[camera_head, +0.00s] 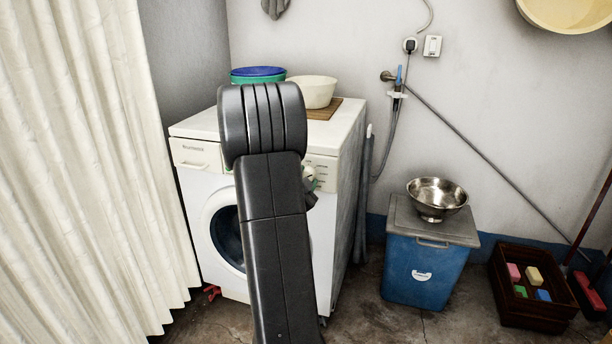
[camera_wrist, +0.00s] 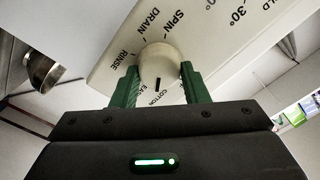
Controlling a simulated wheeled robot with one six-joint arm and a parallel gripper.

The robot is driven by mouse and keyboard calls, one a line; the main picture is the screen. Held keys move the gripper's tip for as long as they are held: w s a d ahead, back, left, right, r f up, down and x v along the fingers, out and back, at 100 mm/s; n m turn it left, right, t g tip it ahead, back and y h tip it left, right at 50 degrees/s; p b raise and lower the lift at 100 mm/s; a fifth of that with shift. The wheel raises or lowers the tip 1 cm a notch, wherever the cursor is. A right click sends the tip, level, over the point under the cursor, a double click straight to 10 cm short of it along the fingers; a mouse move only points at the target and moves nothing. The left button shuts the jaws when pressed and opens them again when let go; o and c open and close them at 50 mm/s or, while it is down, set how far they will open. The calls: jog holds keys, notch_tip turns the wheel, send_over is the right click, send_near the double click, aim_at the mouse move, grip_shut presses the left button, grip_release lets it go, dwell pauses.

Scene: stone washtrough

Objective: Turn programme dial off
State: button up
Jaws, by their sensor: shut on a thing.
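The white washing machine (camera_head: 345,175) stands in the middle of the head view, partly hidden behind my arm. Its cream programme dial (camera_head: 309,172) shows at the front panel's right end. In the wrist view the round dial (camera_wrist: 159,62) sits between the two green fingers of my gripper (camera_wrist: 160,78), one on each side, and the gripper is shut on it. A short black mark on the dial lies on the side toward the gripper, near the word COTTON. RINSE, DRAIN, SPIN and temperatures are printed around it. No OFF label is readable.
A blue lidded bin (camera_head: 424,270) with a metal bowl (camera_head: 437,196) stands right of the machine, beside a dark crate (camera_head: 530,309) of coloured blocks. A white basin (camera_head: 315,91) sits on the machine top. A cream curtain (camera_head: 85,160) hangs at left.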

jog(key=n+p, duration=0.5)
jog(key=n, duration=0.6)
jog(key=shift+a+r+p, duration=0.1)
jog(key=shift+p, duration=0.3)
jog(key=shift+n, duration=0.4)
jog(key=o, duration=1)
jog(key=p+v, duration=0.1)
jog(key=v, duration=1.2)
jog(key=shift+s+a, duration=0.1)
jog(key=shift+s, duration=0.2)
